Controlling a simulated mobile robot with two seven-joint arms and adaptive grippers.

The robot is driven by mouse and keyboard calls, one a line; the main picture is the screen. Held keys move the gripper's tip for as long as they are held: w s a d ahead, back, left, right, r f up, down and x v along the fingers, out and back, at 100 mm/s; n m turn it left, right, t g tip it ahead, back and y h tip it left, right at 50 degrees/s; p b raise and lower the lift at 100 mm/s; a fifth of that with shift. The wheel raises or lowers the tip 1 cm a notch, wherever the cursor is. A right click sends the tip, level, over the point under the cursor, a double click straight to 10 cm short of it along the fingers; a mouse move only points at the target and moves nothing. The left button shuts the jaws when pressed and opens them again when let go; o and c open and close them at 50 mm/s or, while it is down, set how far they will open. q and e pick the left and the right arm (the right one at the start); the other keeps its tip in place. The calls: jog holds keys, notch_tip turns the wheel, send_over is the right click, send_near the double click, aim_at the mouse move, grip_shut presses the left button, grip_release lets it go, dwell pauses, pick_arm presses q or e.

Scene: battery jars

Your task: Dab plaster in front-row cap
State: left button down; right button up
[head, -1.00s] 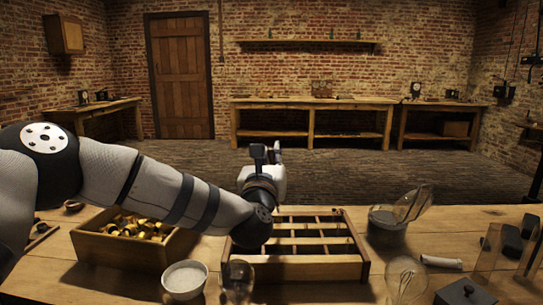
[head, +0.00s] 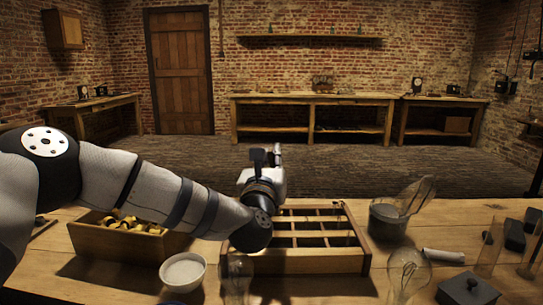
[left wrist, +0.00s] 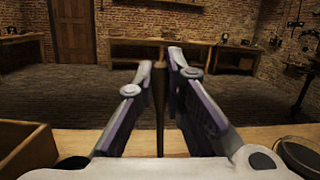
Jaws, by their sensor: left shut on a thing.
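My left gripper (head: 267,156) reaches over the left part of a wooden compartment tray (head: 310,263), pointing away. In the left wrist view its fingers (left wrist: 160,75) are shut on a thin, dark brown stick (left wrist: 159,110), which stands upright between them. The stick's lower end is hidden. A white bowl (head: 183,271) with pale contents, perhaps plaster, stands in front of the tray to the left. A wooden box (head: 120,249) holds several brass caps (head: 130,225). My arm hides part of the tray, and I cannot make out a cap in its front row. My right gripper is not in view.
A clear glass (head: 236,280) stands close to the tray's front left.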

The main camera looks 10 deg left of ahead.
pick_arm(q)
jog(key=shift+s+f+b, duration=0.1)
jog(key=shift+f+b, duration=0.3)
jog(key=shift+f, duration=0.95)
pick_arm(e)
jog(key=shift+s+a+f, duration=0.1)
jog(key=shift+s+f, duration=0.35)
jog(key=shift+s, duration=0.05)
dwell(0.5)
pick_arm(q)
jog(key=shift+r+p, duration=0.55)
jog(key=shift+r, duration=1.7)
jog(key=shift+r+p, duration=0.8)
jog(key=shift+r, duration=1.6)
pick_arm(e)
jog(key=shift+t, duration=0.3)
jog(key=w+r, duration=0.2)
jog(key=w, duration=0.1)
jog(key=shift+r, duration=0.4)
pick_arm(q)
jog(key=shift+f, duration=0.1)
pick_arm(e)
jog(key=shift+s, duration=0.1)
